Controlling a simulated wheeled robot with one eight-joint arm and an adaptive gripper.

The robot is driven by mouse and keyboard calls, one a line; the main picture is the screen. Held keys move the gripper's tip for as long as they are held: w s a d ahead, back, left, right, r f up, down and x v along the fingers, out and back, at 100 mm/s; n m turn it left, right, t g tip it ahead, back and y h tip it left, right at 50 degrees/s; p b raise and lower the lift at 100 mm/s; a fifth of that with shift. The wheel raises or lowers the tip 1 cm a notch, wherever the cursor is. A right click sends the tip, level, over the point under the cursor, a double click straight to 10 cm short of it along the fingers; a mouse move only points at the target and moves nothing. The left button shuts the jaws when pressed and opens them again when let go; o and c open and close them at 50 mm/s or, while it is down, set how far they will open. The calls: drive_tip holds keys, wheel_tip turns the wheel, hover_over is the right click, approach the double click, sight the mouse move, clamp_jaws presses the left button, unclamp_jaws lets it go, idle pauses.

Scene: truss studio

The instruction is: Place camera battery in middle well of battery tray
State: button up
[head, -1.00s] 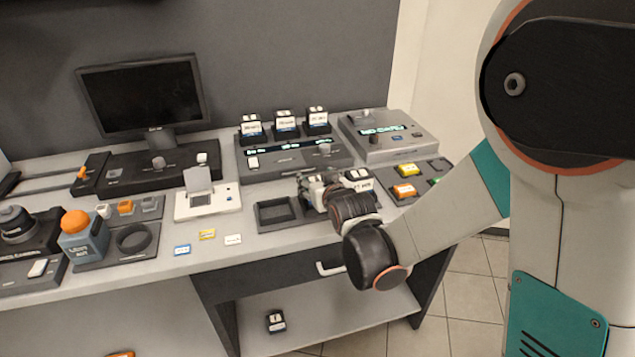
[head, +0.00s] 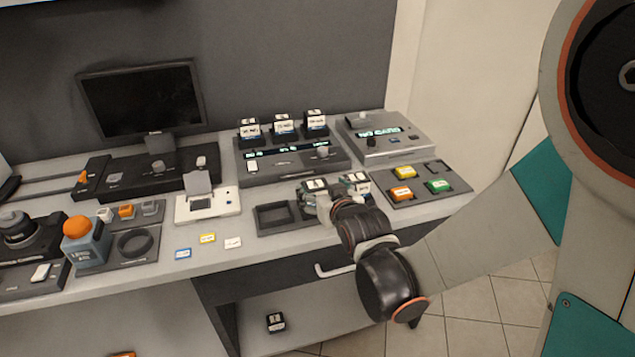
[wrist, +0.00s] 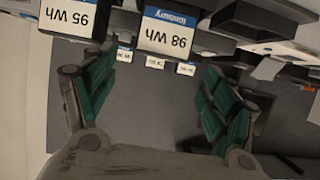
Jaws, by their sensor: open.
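The dark battery tray (head: 275,231) lies on the bench in the head view, its left well empty. A camera battery (head: 314,186), with a dark top and white label, stands in the middle well. Another battery (head: 357,180) stands in the right well. My gripper (head: 334,205) is just in front of these two and partly hides them. In the wrist view my gripper (wrist: 160,75) is open with nothing between its green-padded fingers. The battery labelled 98 Wh (wrist: 167,30) is just beyond them, and one labelled 95 Wh (wrist: 70,17) is to its left. Their seating is hidden.
Behind the tray is a charger (head: 290,170) with several batteries standing on it. To the right lies a pad (head: 425,196) with orange, yellow and green blocks. A white device (head: 207,205) and small cards (head: 208,238) are to the left. A battery (head: 275,322) lies on the lower shelf.

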drive_tip(key=shift+p+v, duration=0.6)
drive_tip(key=shift+v, duration=2.05)
